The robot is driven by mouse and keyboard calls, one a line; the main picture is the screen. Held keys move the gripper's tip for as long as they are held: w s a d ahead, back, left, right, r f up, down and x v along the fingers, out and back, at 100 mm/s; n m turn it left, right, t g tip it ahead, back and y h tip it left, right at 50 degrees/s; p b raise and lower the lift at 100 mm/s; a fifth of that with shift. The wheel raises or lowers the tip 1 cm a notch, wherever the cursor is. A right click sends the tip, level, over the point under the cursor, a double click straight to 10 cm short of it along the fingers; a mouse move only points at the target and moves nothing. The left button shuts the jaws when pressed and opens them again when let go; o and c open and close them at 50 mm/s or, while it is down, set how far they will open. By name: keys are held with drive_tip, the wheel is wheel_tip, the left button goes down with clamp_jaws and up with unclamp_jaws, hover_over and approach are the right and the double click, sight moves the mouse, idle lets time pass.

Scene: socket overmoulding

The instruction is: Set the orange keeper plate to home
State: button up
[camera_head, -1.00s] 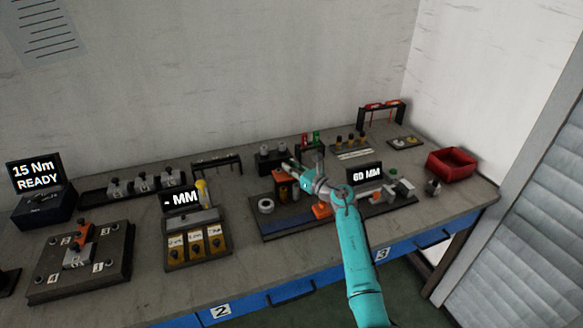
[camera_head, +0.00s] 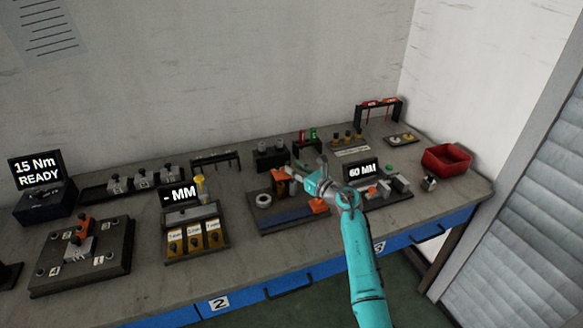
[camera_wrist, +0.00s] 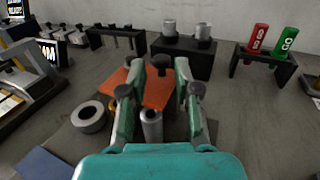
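An orange plate (camera_wrist: 148,88) lies ahead of my gripper in the wrist view, on the dark fixture; it also shows in the head view (camera_head: 281,173). A dark round knob (camera_wrist: 160,62) stands near the plate's far edge. My gripper (camera_wrist: 160,75) has its fingers apart, one on each side of the knob, with no clear contact. Part of the plate is hidden behind the left finger. A metal cylinder (camera_wrist: 152,124) stands below, between the fingers. In the head view my gripper (camera_head: 297,168) is beside the orange plate. A second orange piece (camera_head: 318,206) sits at the fixture's front.
A grey ring (camera_wrist: 88,115) lies left of my fingers. A dark block with metal cylinders (camera_wrist: 185,60) stands behind. A rack with red and green tags (camera_wrist: 262,58) is at the right. A "60 MM" display (camera_head: 361,171) stands right of my gripper. A red bin (camera_head: 446,158) is farther right.

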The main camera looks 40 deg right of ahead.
drive_tip(key=s, duration=0.6)
drive_tip(key=s+d, duration=0.1)
drive_tip(key=s, duration=0.3)
drive_tip(key=s+a+f+m, duration=0.1)
drive_tip(key=s+a+m, duration=0.1)
drive_tip(key=a, duration=0.2)
drive_tip(key=s+a+f+m+t+y, duration=0.1)
drive_tip(key=s+a+f+m, duration=0.1)
drive_tip(key=a, duration=0.3)
drive_tip(key=s+a+f+m, duration=0.1)
drive_tip(key=s+a, duration=0.2)
drive_tip(key=a, duration=0.2)
drive_tip(key=shift+a+f+m+t+y, duration=0.1)
drive_tip(key=shift+f+m+t+y, duration=0.2)
drive_tip(key=shift+m+t, duration=0.1)
drive_tip(key=s+a+f+m+t+h, duration=0.1)
drive_tip(key=s+a+f+m, duration=0.1)
drive_tip(key=s+a+m, duration=0.9)
drive_tip(key=s+a+r+m+g+h, duration=0.1)
drive_tip(key=s+a+m+g, duration=0.2)
drive_tip(key=s+m, duration=0.7)
drive_tip(key=s+a+m+g+h, duration=0.1)
drive_tip(key=s+m, duration=0.9)
drive_tip(key=s, duration=1.1)
drive_tip(key=shift+s+a+r+m+g+h, duration=0.3)
drive_tip(key=shift+a+r+g+h, duration=0.1)
drive_tip(key=shift+a+g, duration=0.6)
drive_tip(key=shift+a, duration=0.1)
